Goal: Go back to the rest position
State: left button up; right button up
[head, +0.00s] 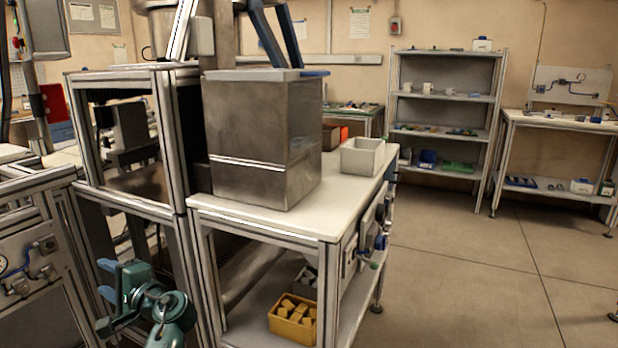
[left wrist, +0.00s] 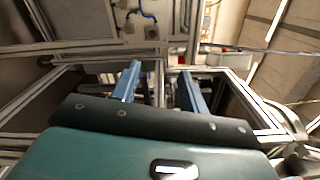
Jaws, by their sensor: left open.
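My left gripper (head: 105,279) is low at the left of the head view, at the end of a teal wrist. Its two blue fingers are apart, with nothing between them. In the left wrist view the open blue fingers (left wrist: 158,88) point away from the camera, toward metal framing and a panel with blue tubing. My right gripper is in neither view. No tape reel can be made out in these frames.
A metal-framed bench (head: 345,222) bears a large steel box (head: 262,140) and a pale open bin (head: 362,157). A yellow bin (head: 292,318) with blocks is on its lower shelf. Framing (head: 88,190) stands close to my left gripper. The floor (head: 480,265) at right is clear.

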pick_arm(q)
jog(key=s+d+f+t+h+p, duration=0.4)
jog(key=s+d+f+h+p, duration=0.55)
jog(key=d+f+h, duration=0.2)
jog(key=s+d+r+n+h+p, duration=0.2)
jog(key=s+d+h+p, duration=0.2)
jog(key=s+d, duration=0.3)
jog(key=s+d+r+n+h+p, duration=0.2)
jog(key=s+d+r+h+p, duration=0.1)
jog(key=s+d, duration=0.5)
jog(key=s+h+p, duration=0.1)
jog(key=s, duration=0.2)
jog(key=shift+d+r+n, duration=0.25)
jog(key=shift+r+n, duration=0.05)
jog(key=shift+n, duration=0.1)
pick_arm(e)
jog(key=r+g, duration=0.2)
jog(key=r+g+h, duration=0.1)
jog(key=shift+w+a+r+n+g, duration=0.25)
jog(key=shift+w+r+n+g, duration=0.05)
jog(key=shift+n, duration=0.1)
pick_arm(q)
jog(key=shift+h, duration=0.25)
